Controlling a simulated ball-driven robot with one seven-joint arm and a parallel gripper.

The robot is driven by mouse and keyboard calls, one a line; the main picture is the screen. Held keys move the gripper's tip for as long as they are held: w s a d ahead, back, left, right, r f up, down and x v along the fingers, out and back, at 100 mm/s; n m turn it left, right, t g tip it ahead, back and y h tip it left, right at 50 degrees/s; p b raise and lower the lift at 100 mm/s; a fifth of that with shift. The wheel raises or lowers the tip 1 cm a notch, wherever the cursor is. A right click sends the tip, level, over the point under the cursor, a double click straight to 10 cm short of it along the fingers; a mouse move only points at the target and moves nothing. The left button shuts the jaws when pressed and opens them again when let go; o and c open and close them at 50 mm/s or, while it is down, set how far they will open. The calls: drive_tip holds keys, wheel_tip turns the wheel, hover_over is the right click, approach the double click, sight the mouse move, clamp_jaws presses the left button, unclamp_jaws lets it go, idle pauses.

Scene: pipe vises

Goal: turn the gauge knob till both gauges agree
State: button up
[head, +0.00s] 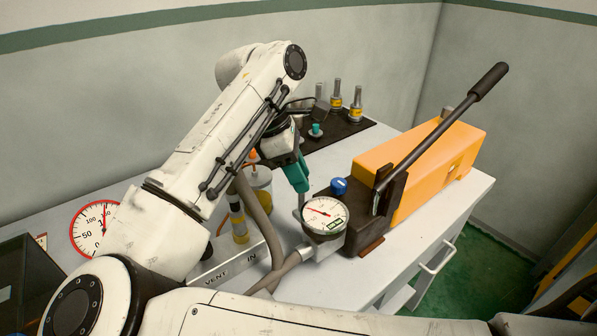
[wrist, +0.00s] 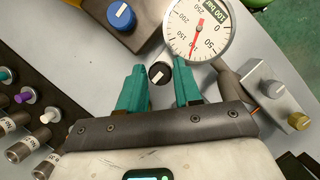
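My gripper has teal fingers, in the head view (head: 297,175) and in the wrist view (wrist: 159,82). It is open. A small black knob (wrist: 159,74) with a white mark shows between the fingertips; I cannot tell whether they touch it. The knob is hidden in the head view.
A blue knob (head: 339,186) sits on the dark block of the orange hand pump (head: 405,160), whose long lever (head: 440,120) rises to the right. A metal block (head: 230,263) marked VENT and IN lies in front. Metal fittings (head: 337,95) stand on a black mat behind.

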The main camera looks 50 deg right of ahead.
clamp_jaws()
drive_tip(key=shift+f+b, duration=0.15)
drive_tip(key=shift+b, duration=0.3)
drive_tip(key=n+b, duration=0.2)
drive_tip(key=b, duration=0.1)
drive_tip(key=shift+f+h, duration=0.2)
drive_tip(key=shift+h, duration=0.1)
drive_tip(key=n+t+b, duration=0.1)
drive_tip(key=n+b, duration=0.1)
drive_tip(key=b, duration=0.1)
drive_tip(key=n+t+b, duration=0.1)
drive_tip(key=n+b, duration=0.1)
drive_tip(key=b, duration=0.1)
drive_tip(key=shift+s+a+h, duration=0.1)
drive_tip(key=shift+s+h, duration=0.05)
drive_tip(key=shift+h, duration=0.25)
drive_tip(key=n+t+b, duration=0.1)
drive_tip(key=n+b, duration=0.2)
drive_tip(key=b, duration=0.2)
drive_tip(key=shift+s+n, duration=0.1)
drive_tip(key=shift+n, duration=0.3)
drive_tip(key=n+b, duration=0.1)
drive_tip(key=n+t+b, duration=0.1)
drive_tip(key=n+b, duration=0.1)
drive_tip(key=shift+s+r, duration=0.1)
drive_tip(key=shift+r, duration=0.15)
drive_tip(key=shift+r+h+b, duration=0.1)
drive_tip(key=shift+h+b, duration=0.2)
drive_tip(key=shift+b, duration=0.05)
drive_tip(key=shift+n+t, duration=0.3)
